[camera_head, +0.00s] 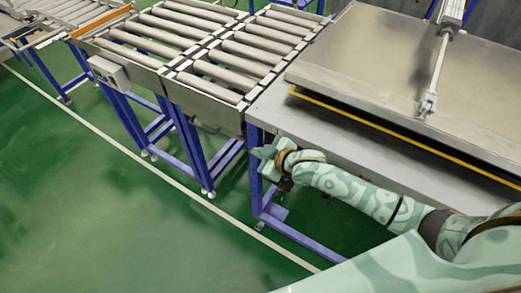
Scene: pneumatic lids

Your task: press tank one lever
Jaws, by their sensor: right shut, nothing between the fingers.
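A steel tank (275,113) with a wide, flat metal lid (375,62) stands at the right. The lid lies over the tank top, with a yellow strip (400,134) along its front edge. A pneumatic cylinder with a rod (437,70) reaches down to a bracket on the lid. My right gripper (265,160) is shut and empty, at the tank's front left corner by the blue frame. I cannot make out a lever; the gripper and wrist cover part of that corner. I cannot tell whether the gripper touches anything. My left gripper is out of view.
A roller conveyor (205,50) on blue legs adjoins the tank's left side, with a small grey control box (108,72) on its front. Blue frame legs (258,190) stand below the tank. The green floor (110,210) with a white line is clear in front.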

